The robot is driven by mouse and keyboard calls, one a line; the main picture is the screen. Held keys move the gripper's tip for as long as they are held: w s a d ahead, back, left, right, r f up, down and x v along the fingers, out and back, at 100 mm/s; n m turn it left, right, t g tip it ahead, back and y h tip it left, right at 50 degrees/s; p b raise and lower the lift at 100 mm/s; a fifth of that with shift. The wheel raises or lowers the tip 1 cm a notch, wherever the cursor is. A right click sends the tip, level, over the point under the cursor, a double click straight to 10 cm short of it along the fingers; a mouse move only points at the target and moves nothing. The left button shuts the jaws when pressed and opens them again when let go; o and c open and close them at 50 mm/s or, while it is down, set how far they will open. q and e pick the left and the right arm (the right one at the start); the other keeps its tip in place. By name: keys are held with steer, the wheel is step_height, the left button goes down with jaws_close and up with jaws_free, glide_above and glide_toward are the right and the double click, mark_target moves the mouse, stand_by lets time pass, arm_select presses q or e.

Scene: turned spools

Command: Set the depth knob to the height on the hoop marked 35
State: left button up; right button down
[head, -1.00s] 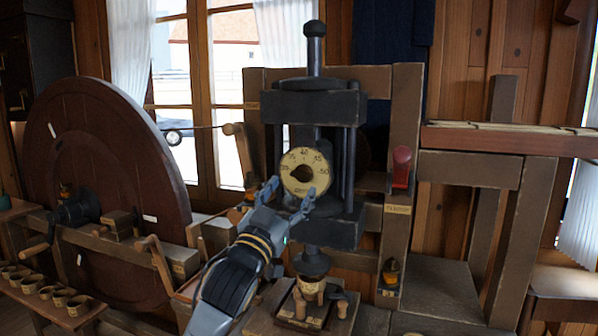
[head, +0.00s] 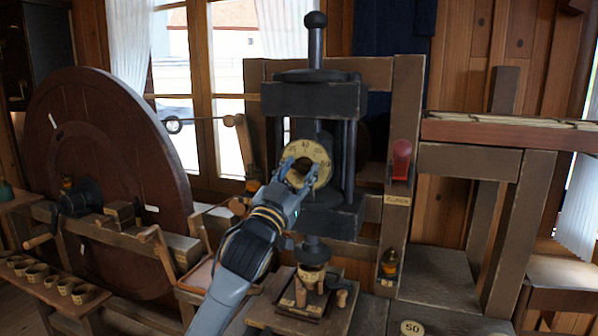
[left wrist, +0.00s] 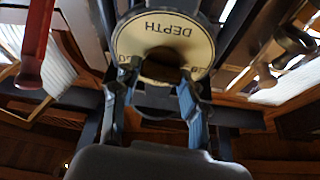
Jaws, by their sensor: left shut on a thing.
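The cream depth dial (head: 320,153) is on the front of the dark press, with numbers around its upper rim. It shows upside down with the word DEPTH in the left wrist view (left wrist: 163,32). The dark depth knob (left wrist: 161,66) is at its middle. My left gripper (head: 301,171) is shut on the knob, one finger on each side, as the left wrist view (left wrist: 157,82) shows. The fingers hide the knob's pointer in the head view, so its setting cannot be read. A round tag marked 50 (head: 411,327) is at the bottom edge. I see no legible 35 on a hoop. My right gripper is not in view.
The dark press block (head: 315,101) and its posts stand close around the dial. A red handle (head: 402,160) is on the right post. A small clamped piece (head: 312,278) sits below the press. A large brown wheel (head: 105,150) stands at left, with several small cups (head: 50,280) before it.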

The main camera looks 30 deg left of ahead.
arm_select(q)
steer(key=shift+r+m+p, duration=0.1)
steer(key=shift+m+p, duration=0.25)
steer(key=shift+m, duration=0.35)
steer(key=m+h+p, duration=0.2)
steer(key=m, duration=0.1)
steer(key=shift+a+m, duration=0.1)
steer(key=shift+m, duration=0.3)
steer(key=shift+m+g+h+p, duration=0.3)
steer(key=shift+m+h+p, duration=0.45)
steer(key=shift+m, duration=0.65)
steer(key=shift+m+g+h+p, duration=0.3)
steer(key=shift+m+h+p, duration=0.45)
steer(key=shift+m, duration=0.65)
steer(key=o, duration=1.1)
steer(key=shift+o, duration=0.2)
